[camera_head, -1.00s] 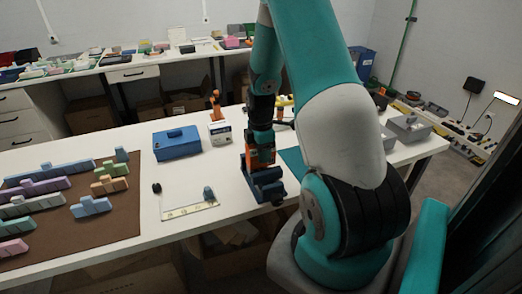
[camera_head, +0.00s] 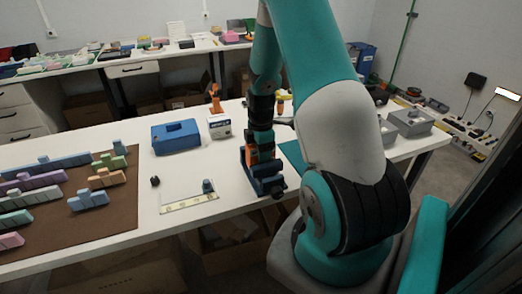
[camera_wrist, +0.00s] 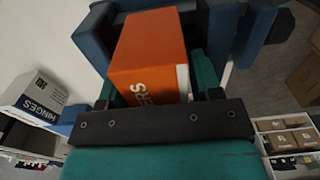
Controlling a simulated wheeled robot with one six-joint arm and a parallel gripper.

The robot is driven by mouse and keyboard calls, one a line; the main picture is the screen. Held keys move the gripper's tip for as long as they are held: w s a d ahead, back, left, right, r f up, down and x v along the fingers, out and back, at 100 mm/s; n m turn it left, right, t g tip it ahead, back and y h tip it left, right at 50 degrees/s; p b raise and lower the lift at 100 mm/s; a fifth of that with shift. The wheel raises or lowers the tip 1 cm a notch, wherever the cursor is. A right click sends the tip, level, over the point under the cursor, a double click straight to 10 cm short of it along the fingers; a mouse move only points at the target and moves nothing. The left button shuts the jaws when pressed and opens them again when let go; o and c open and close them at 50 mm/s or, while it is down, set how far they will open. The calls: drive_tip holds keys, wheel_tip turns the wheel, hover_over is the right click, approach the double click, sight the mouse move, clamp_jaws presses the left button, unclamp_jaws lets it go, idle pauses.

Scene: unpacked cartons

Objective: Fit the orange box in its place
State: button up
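The orange box (camera_wrist: 150,55), with white lettering and a white side, lies between the fingers of my gripper (camera_wrist: 155,82) in the wrist view. The fingers are against its two sides. In the head view my gripper (camera_head: 262,158) points down, with a little orange showing. A dark blue holder (camera_head: 268,186) stands on the white table right beneath it. In the wrist view dark blue walls of the holder (camera_wrist: 95,38) show on both sides of the box. I cannot tell how deep the box sits; its far end is hidden.
A blue box (camera_head: 176,138) and a white box (camera_head: 220,128), marked HINGES in the wrist view (camera_wrist: 38,98), stand left of the holder. A brown mat (camera_head: 110,215) with coloured blocks covers the table's left. Grey bins (camera_head: 408,124) stand at the right.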

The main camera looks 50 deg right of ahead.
drive_tip(key=shift+o, duration=1)
drive_tip(key=shift+r, duration=0.15)
drive_tip(key=shift+w+r, duration=0.1)
drive_tip(key=shift+w, duration=0.05)
wheel_tip(320, 180, up, 17)
drive_tip(key=shift+s, duration=0.2)
